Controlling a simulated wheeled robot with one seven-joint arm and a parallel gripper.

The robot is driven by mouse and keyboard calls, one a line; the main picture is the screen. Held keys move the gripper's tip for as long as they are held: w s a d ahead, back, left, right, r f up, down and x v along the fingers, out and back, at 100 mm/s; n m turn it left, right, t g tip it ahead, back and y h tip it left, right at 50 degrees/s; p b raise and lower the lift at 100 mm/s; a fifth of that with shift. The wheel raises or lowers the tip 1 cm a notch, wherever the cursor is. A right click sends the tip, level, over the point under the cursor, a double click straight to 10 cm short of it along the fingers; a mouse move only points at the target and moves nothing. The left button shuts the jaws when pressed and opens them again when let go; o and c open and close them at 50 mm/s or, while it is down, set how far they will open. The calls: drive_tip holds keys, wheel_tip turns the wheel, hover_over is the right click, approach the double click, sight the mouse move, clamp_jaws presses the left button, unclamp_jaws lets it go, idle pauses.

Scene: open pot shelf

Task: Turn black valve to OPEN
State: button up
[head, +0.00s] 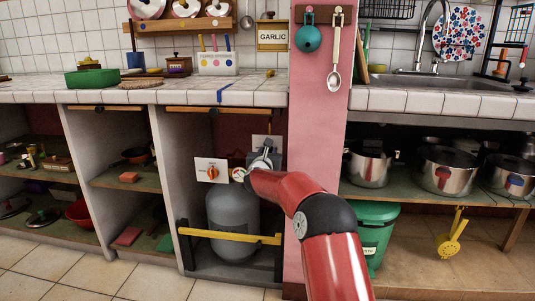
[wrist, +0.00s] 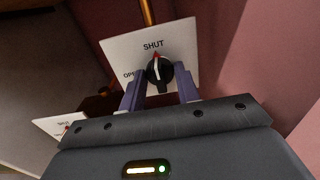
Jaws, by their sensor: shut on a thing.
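The black valve (wrist: 160,71) is a round knob with a pale pointer line on a white plate (wrist: 180,42) in the wrist view. Its pointer is upright, towards the word SHUT and a small red mark. The start of the word OPEN shows at the left of the knob, partly hidden by a finger. My gripper (wrist: 161,84) is shut on the knob, one purple-grey finger on each side. In the head view my gripper (head: 263,160) is at the wall above the grey gas cylinder; it hides the knob there.
A second white plate with an orange knob (head: 212,173) is just left of my gripper. The grey cylinder (head: 232,220) stands below, behind a yellow bar (head: 228,236). A pink pillar (head: 315,150) is close on the right. The tiled counter (head: 190,93) overhangs above.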

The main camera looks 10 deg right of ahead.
drive_tip(key=shift+n, duration=0.4)
drive_tip(key=shift+n+p, duration=0.55)
drive_tip(key=shift+n, duration=8.15)
drive_tip(key=o, duration=1)
drive_tip(key=shift+b+v, duration=0.55)
drive_tip(key=shift+v, duration=3.4)
